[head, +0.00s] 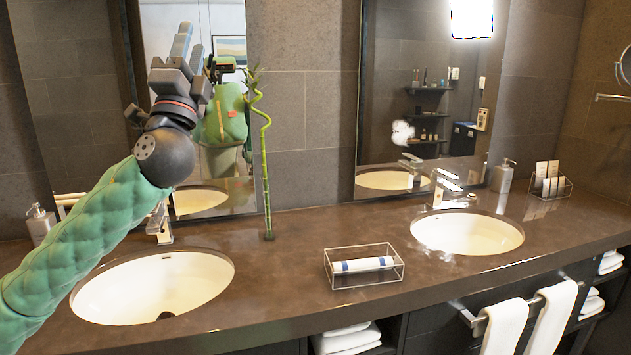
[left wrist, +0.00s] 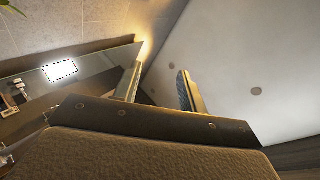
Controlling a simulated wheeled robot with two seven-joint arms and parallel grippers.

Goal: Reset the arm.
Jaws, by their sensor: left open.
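My left arm (head: 85,235) comes in from the left in a green padded sleeve and is raised over the left sink. My left gripper (head: 185,45) points upward in front of the left mirror, open, with nothing between its fingers. In the left wrist view its two fingers (left wrist: 155,88) stand apart against the wall and ceiling. My right gripper shows in neither view.
The dark counter (head: 300,225) holds a left sink (head: 150,285), a right sink (head: 468,233), a clear box with a rolled item (head: 362,265), a bamboo stalk (head: 266,170) and soap dispensers (head: 503,176). Towels (head: 505,325) hang at the front right. The counter's middle has free room.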

